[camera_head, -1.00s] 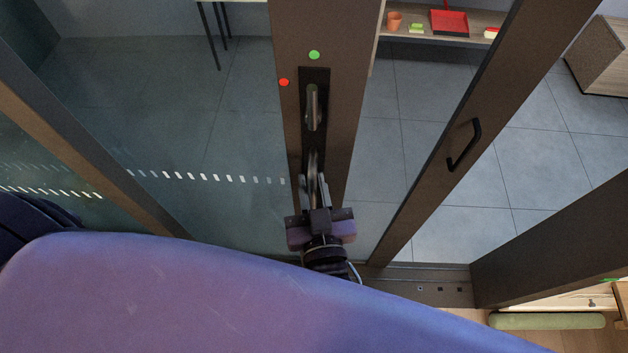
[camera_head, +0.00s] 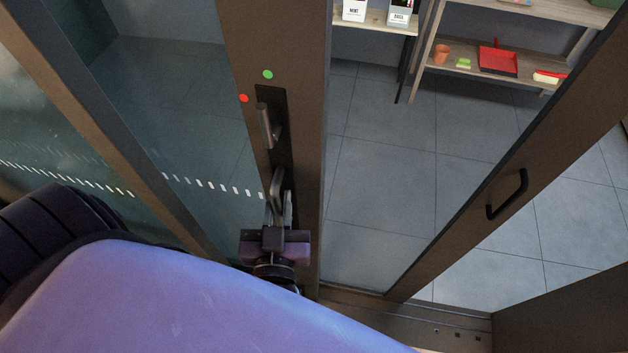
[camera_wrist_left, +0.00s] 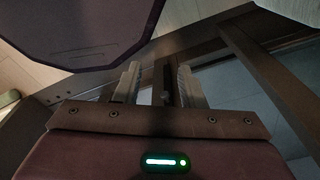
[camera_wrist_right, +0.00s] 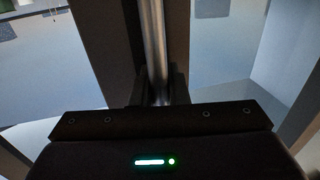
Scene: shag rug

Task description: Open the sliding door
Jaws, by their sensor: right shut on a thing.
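The sliding door (camera_head: 292,75) is a glass panel with a wide brown frame in the head view. In the right wrist view the handle bar (camera_wrist_right: 155,45) runs upright between the fingers. Open floor shows between the door's right edge and a second brown-framed panel (camera_head: 480,165). My left gripper (camera_wrist_left: 158,85) shows in the left wrist view, open with nothing between its fingers.
The second panel has a black pull handle (camera_head: 507,194). A floor track (camera_head: 380,315) runs along the bottom. Beyond, shelves hold a red dustpan (camera_head: 497,60) and an orange pot (camera_head: 441,54). The tiled floor in the opening is clear.

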